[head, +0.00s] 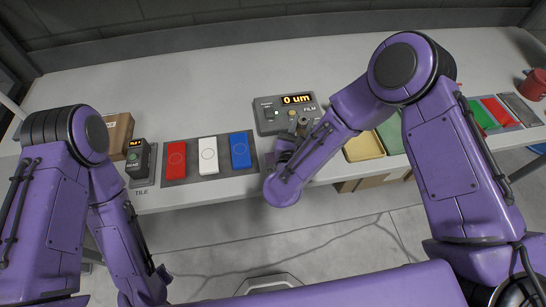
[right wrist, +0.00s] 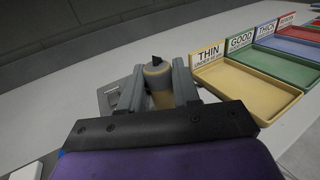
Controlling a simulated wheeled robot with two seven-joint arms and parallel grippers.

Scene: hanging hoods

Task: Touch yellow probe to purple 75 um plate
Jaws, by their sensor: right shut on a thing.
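My right gripper (right wrist: 158,88) is shut on the yellow probe (right wrist: 160,98), a pale yellow cylinder with a grey collar and a dark tip, upright between the fingers. In the head view the right gripper (head: 297,132) is just in front of the grey film meter (head: 287,113), which reads "0 um". A small dull purple patch (head: 269,160) beside my right wrist may be the purple plate; my arm hides most of that spot, and I cannot tell whether the probe touches it.
Red (head: 176,159), white (head: 208,155) and blue (head: 240,150) tiles lie on a grey mat left of the meter. A handheld reader (head: 138,157) stands beside them. Coloured trays, the nearest the yellow "THIN" tray (right wrist: 238,88), line the right side. A red mug (head: 533,86) stands far right.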

